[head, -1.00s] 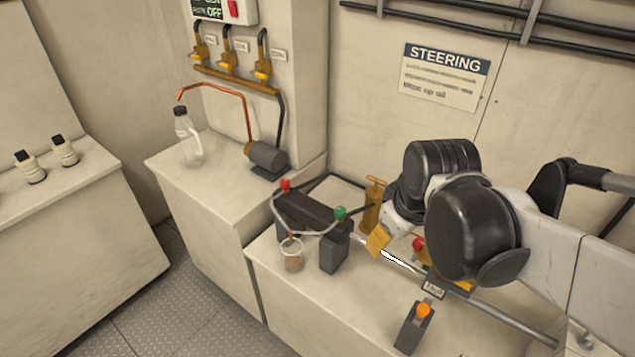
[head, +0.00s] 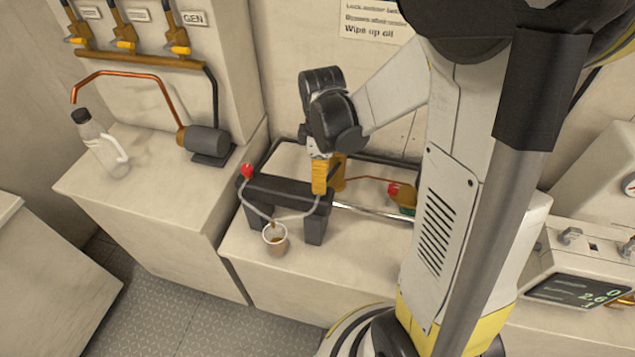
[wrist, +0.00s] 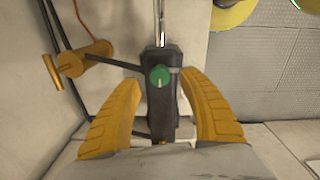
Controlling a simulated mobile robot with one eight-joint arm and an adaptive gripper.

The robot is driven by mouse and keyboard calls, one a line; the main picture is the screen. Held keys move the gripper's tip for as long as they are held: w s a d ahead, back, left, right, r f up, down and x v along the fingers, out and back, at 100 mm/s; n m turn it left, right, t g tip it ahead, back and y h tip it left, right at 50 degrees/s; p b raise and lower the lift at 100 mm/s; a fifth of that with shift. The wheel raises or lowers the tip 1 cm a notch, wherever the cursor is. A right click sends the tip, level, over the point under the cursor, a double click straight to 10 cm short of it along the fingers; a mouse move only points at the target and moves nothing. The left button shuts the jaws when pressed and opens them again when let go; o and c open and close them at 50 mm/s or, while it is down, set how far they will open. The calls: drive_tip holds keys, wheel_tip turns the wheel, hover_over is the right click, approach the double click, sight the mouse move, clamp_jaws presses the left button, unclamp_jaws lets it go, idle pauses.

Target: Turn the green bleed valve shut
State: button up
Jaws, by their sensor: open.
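The green bleed valve (wrist: 159,76) is a small round knob with a pale mark on its face. It sits on top of a dark block (wrist: 160,112) in the wrist view. My gripper (wrist: 161,79) is open, with one yellow finger on each side of the knob and visible gaps to both. I cannot tell how far above the knob the fingertips are. In the head view my gripper (head: 322,177) points down over the right end of the dark cylinder (head: 285,190) and hides the green valve there.
A red knob (head: 248,170) tops the cylinder's left end. A clear cup (head: 275,236) with brown liquid stands in front, with a hose to it. A brass pump (wrist: 72,65) lies to the left in the wrist view.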

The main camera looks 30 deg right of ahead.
drive_tip(key=shift+f+b, duration=0.35)
drive_tip(key=shift+f, duration=1.35)
drive_tip(key=shift+c, duration=0.5)
clamp_jaws()
